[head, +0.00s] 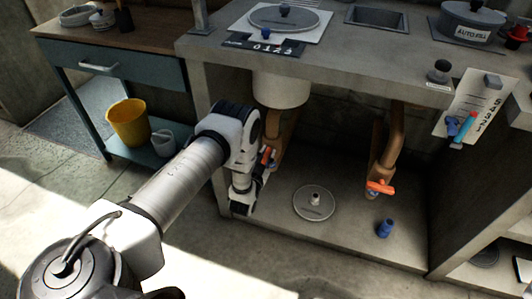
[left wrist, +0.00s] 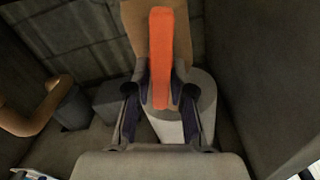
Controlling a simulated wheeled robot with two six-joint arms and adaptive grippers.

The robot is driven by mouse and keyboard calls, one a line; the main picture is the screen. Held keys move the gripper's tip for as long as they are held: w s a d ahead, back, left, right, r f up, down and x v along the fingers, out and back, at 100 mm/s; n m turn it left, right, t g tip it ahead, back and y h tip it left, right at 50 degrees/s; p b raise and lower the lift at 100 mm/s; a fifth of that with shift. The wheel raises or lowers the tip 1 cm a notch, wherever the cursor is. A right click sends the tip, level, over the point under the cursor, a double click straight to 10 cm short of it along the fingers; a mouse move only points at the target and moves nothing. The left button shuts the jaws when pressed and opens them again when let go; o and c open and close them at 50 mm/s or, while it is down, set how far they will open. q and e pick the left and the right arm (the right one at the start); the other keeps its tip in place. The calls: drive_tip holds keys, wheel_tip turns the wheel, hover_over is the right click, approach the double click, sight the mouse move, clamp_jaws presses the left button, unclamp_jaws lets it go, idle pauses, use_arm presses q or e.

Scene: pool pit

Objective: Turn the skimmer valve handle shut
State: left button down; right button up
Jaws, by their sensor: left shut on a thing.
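An orange valve handle (head: 267,154) sits on the brown pipe (head: 285,130) under the left part of the counter. My left gripper (head: 262,167) is at this handle, and the arm hides part of it. In the left wrist view the orange handle (left wrist: 160,45) runs up the picture, roughly along the tan pipe behind it. The fingers of my left gripper (left wrist: 160,88) are shut on its near end, one on each side. A second orange handle (head: 380,187) lies across the right pipe (head: 390,145). I see no readable label on either valve. My right gripper is not in view.
A white bucket-like body (head: 280,90) hangs under the counter (head: 330,60) close to my arm. A round lid (head: 314,203) and a blue object (head: 384,229) are on the pit floor. A yellow bucket (head: 128,122) stands on the left bench's shelf.

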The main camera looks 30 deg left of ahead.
use_arm(q)
drive_tip(key=m, duration=0.2)
drive_tip(key=m+p, duration=0.1)
drive_tip(key=shift+d+f+m, duration=0.15)
drive_tip(key=shift+d+m, duration=0.1)
drive_tip(key=shift+m, duration=0.05)
drive_tip(key=m, duration=0.3)
drive_tip(key=shift+d+f+m, duration=0.15)
drive_tip(key=shift+f+m, duration=0.05)
drive_tip(key=shift+m, duration=0.1)
drive_tip(key=shift+w+d+f+m+p, duration=0.1)
drive_tip(key=shift+f+m+p, duration=0.1)
drive_tip(key=shift+m, duration=1.05)
drive_tip(key=shift+s+f+m+p, duration=0.1)
drive_tip(key=shift+f+m+p, duration=0.1)
drive_tip(key=shift+m, duration=1)
drive_tip(key=shift+w+d+f+m+p, duration=0.1)
drive_tip(key=shift+m+p, duration=0.1)
drive_tip(key=shift+m, duration=1.05)
drive_tip(key=c, duration=1)
unclamp_jaws()
drive_tip(key=shift+a, duration=0.1)
drive_tip(key=shift+c, duration=0.2)
